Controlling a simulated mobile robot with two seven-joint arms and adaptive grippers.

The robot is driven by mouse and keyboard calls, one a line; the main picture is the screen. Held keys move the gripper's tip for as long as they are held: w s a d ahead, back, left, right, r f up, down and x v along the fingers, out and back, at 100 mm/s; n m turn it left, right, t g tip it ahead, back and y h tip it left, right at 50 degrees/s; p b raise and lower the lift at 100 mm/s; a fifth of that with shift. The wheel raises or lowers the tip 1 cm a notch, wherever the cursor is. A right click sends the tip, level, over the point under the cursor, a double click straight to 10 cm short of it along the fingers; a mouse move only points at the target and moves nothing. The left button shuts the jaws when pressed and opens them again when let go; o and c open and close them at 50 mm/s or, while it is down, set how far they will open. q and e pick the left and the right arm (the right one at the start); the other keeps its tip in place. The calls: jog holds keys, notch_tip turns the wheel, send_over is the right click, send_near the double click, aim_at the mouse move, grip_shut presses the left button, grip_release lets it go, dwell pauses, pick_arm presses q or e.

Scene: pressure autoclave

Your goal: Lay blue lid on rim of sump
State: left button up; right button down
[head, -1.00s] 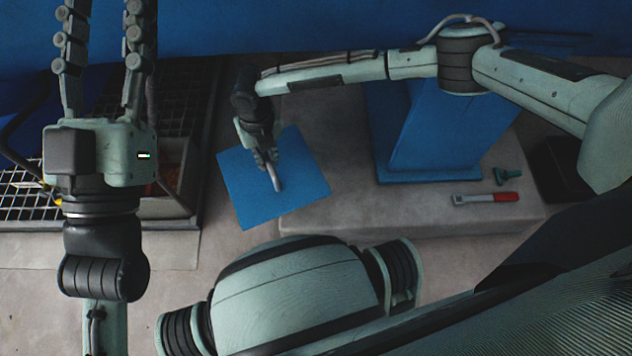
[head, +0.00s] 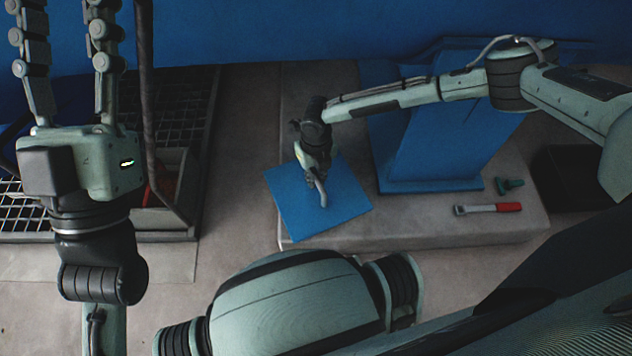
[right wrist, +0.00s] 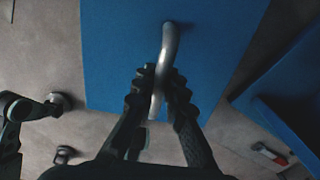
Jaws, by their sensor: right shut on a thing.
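The blue lid (head: 290,208) is a flat square plate with a curved metal handle (head: 321,192). My right gripper (head: 314,178) is shut on this handle. In the right wrist view both fingers (right wrist: 160,85) close around the handle (right wrist: 168,45), with the lid (right wrist: 115,55) beyond. The lid overlaps the left end of the grey plinth in the head view; I cannot tell its height above it. An open grey box (head: 168,228), perhaps the sump, is at the left, partly hidden by my left arm. My left gripper (head: 65,40) has its fingers apart, tips cut off.
The grey plinth (head: 420,228) bears a blue stand (head: 440,150), a red-handled tool (head: 508,207) and a small green part (head: 509,186). A black grating (head: 188,115) lies at the left. A dark hose or bar (head: 148,110) passes before it. Floor between box and plinth is clear.

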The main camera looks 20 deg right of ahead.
notch_tip(320, 180, down, 2)
jog(key=shift+a+f, duration=0.1)
jog(key=shift+f, duration=0.05)
pick_arm(q)
jog(key=shift+s+a+r+t, duration=0.3)
jog(key=shift+s+r+t, duration=0.1)
jog(key=shift+s+t, duration=0.1)
pick_arm(e)
jog(key=shift+f, duration=0.1)
pick_arm(q)
jog(key=shift+s, duration=0.1)
pick_arm(e)
jog(key=shift+f, duration=0.15)
